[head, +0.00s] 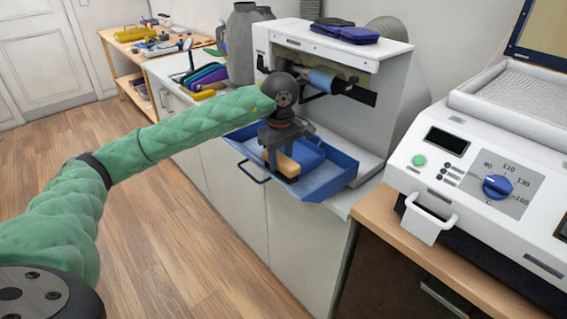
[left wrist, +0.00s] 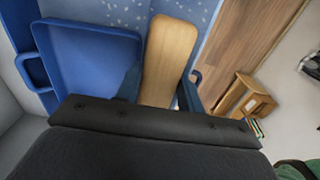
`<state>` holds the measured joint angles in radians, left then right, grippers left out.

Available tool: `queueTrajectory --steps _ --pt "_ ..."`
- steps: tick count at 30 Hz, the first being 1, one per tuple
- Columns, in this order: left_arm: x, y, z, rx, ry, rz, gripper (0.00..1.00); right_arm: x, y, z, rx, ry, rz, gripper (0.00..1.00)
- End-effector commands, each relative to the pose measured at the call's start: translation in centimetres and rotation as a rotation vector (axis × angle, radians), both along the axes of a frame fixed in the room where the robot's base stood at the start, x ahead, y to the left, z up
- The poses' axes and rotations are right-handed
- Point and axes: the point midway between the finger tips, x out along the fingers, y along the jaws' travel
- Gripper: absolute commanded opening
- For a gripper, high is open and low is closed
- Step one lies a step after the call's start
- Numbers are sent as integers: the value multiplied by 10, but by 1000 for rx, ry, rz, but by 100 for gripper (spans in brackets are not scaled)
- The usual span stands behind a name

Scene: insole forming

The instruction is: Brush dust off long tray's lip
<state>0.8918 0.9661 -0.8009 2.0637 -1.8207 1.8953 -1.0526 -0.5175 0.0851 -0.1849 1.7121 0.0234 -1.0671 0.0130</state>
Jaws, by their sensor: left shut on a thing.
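The long blue tray (head: 340,180) sits at the front of the white machine, with a dark handle on its near left side. In the left wrist view, a blue surface (left wrist: 110,10) carries pale specks that look like dust. My left gripper (head: 281,158) points down over the tray's front left part. It is shut on a wooden-backed brush (head: 289,166), which also shows between the fingers in the left wrist view (left wrist: 170,55). The bristles are hidden, so I cannot tell whether they touch the lip. My right gripper is not in view.
The white machine (head: 395,95) with a blue roller (head: 322,80) stands just behind the tray. A white press with a dial (head: 465,175) stands at the right. The wooden floor is clear.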

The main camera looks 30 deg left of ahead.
Motion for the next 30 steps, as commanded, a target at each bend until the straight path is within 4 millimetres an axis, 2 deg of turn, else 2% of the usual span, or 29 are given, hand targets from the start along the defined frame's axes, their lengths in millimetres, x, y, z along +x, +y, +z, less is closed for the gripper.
queueTrajectory --steps 5,30 --pt "4 12 -4 1 2 2 3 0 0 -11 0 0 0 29" --pt "17 44 0 1 2 0 3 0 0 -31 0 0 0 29"
